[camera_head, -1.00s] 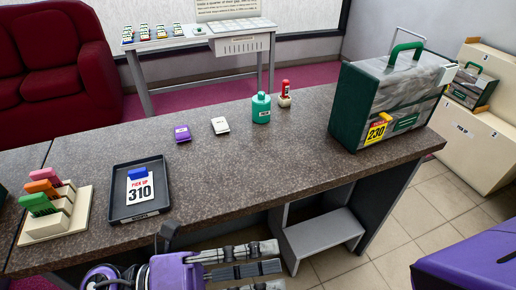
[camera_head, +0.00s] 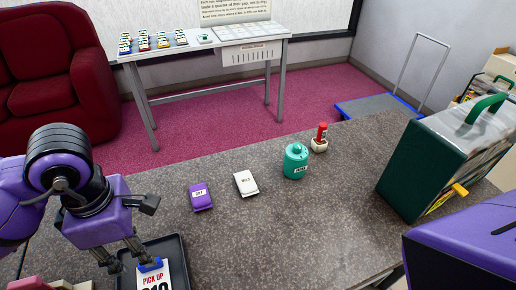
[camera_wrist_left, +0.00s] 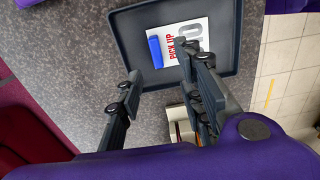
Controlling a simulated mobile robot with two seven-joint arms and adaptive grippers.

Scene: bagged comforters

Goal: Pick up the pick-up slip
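The pick-up slip (camera_head: 155,277) is a white card with red "PICK UP" lettering and a blue clip at its top edge. It lies in a dark tray (camera_head: 181,256) at the counter's near left; its lower part is cut off by the head view's edge. In the left wrist view the slip (camera_wrist_left: 179,45) lies flat in the tray (camera_wrist_left: 228,45). My left gripper (camera_head: 125,258) is above the tray's left side, fingers pointing down. In the left wrist view its fingers (camera_wrist_left: 160,82) are spread apart with nothing between them. The right gripper is not seen.
A green bagged comforter (camera_head: 437,160) stands at the right. The middle of the counter is clear.

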